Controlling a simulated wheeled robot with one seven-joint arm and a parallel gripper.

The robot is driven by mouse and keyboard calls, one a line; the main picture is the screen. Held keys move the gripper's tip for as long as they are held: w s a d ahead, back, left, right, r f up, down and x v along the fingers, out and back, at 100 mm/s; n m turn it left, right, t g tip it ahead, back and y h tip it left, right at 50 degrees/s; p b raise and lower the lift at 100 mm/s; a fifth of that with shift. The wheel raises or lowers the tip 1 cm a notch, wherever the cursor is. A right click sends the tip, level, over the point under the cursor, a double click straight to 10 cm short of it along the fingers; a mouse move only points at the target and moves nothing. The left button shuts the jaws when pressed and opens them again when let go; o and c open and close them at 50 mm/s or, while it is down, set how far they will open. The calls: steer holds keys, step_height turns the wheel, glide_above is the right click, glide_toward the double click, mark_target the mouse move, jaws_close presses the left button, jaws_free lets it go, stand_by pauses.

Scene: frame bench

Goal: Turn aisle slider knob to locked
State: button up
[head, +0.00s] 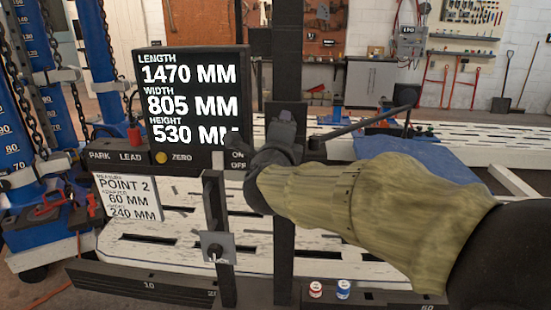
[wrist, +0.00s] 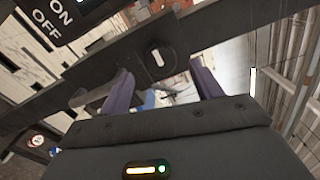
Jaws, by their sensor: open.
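A round dark knob (wrist: 157,57) with a pale upright mark sits on a dark bar in the wrist view. My gripper (wrist: 159,74) is open, with its two purple fingers on either side of the knob and nothing held. I cannot tell whether the fingers touch it. In the head view my gripper (head: 268,165) is at the dark upright post (head: 284,60), and it hides that knob. A second knob (head: 214,251) on a grey plate is on the shorter front post, away from my gripper. No label shows which is the aisle slider.
A black display (head: 195,100) with measurements stands left of the post, close to my gripper. A thin dark rod (head: 360,122) sticks out to the right. Red (head: 315,289) and blue (head: 343,289) caps sit at the front rail. A white slotted bench (head: 150,215) lies behind.

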steer(key=s, duration=1.2)
steer(key=shift+a, duration=0.2)
steer(key=shift+w, duration=0.1)
steer(key=w+d+f+n+g+y, duration=0.1)
steer(key=d+f+n+g, duration=0.3)
steer(key=f+n, duration=0.45)
steer(key=w+d+f+n+g+y, duration=0.1)
steer(key=d+f+n+g+y, duration=0.3)
steer(key=f, duration=0.7)
steer(key=s+d+f+n+g+h, duration=0.4)
steer(key=s+d+f+n+g, duration=0.35)
steer(key=s+d+f, duration=0.55)
step_height(320, 180, up, 24)
steer(key=w+a+p, duration=0.1)
steer(key=a+p, duration=0.1)
steer(key=p, duration=2.2)
steer(key=shift+a+n+p, duration=0.15)
steer(key=shift+n+p, duration=0.25)
